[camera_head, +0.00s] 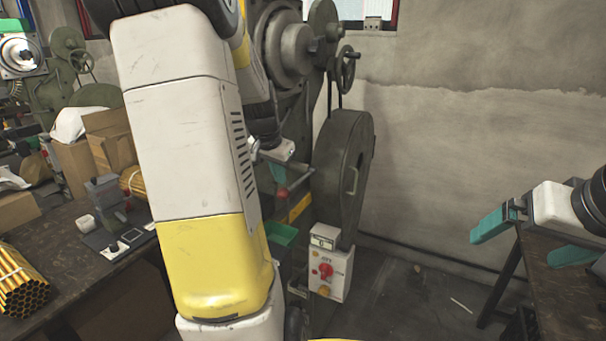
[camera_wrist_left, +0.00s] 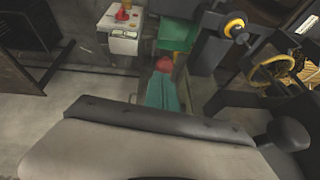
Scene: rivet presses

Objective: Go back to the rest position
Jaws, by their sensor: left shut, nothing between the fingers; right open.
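My left arm's white and yellow link fills the left middle of the head view. My left gripper (camera_head: 278,172) shows just right of that link, partly hidden, in front of the green rivet press (camera_head: 343,180). Its teal fingers (camera_wrist_left: 163,92) are shut and empty in the left wrist view. Their tips are close to a red ball knob (camera_wrist_left: 165,64); I cannot tell if they touch it. The knob also shows in the head view (camera_head: 282,193). My right gripper (camera_head: 518,248) is open and empty at the right edge, with teal fingers apart, by a dark table.
A white control box (camera_head: 330,268) with a red button stands low by the press. A green bin (camera_head: 281,234) is below the left gripper. The left table holds yellow tubes (camera_head: 20,280), cardboard boxes (camera_head: 108,138) and a small fixture (camera_head: 103,190). Floor between press and right table (camera_head: 570,290) is mostly clear.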

